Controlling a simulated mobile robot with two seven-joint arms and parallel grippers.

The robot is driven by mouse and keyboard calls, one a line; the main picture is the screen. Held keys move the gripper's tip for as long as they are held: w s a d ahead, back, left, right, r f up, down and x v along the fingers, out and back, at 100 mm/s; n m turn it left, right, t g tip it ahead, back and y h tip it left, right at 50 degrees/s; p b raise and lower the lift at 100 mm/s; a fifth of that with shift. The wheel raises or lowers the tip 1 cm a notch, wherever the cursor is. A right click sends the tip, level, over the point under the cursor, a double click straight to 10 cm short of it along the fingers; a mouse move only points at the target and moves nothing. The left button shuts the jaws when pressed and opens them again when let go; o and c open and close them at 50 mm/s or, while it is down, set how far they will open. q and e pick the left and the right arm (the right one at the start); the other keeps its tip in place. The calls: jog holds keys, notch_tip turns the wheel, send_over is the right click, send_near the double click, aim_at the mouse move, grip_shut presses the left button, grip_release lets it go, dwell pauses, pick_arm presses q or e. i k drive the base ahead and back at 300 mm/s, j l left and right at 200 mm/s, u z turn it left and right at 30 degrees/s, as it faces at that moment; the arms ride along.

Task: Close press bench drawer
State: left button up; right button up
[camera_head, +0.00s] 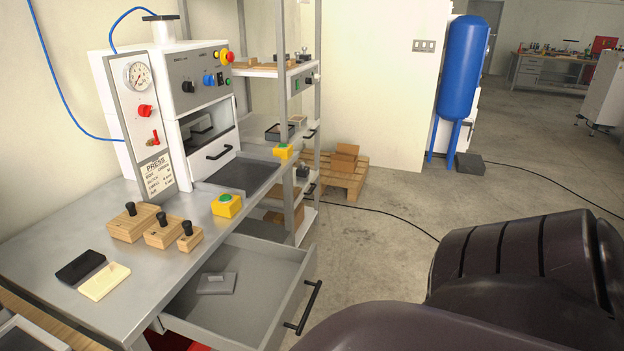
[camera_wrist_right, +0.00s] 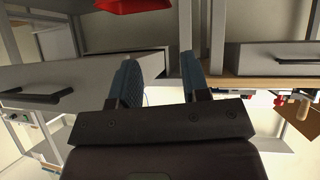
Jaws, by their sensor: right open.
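The press bench drawer (camera_head: 240,290) is pulled out from under the metal bench top (camera_head: 140,255). Its dark bar handle (camera_head: 304,307) is on the front panel at its right side, and a grey flat piece with a small grip (camera_head: 216,283) lies inside. In the right wrist view, which looks upside down, my right gripper (camera_wrist_right: 160,78) is open, with nothing visible between its blue-padded fingers. A grey drawer front with a dark handle (camera_wrist_right: 35,95), apparently the same drawer, is at left there. Contact cannot be told. My left gripper is not in view.
The press (camera_head: 165,110) stands on the bench. Wooden stamps (camera_head: 135,222), a black block (camera_head: 80,267), a cream block (camera_head: 104,281) and a yellow button box (camera_head: 227,205) lie on top. A rack (camera_head: 300,150) stands behind. My dark arm parts fill the lower right.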

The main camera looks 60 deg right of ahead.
aim_at(273, 278)
jog(key=z, duration=1.75)
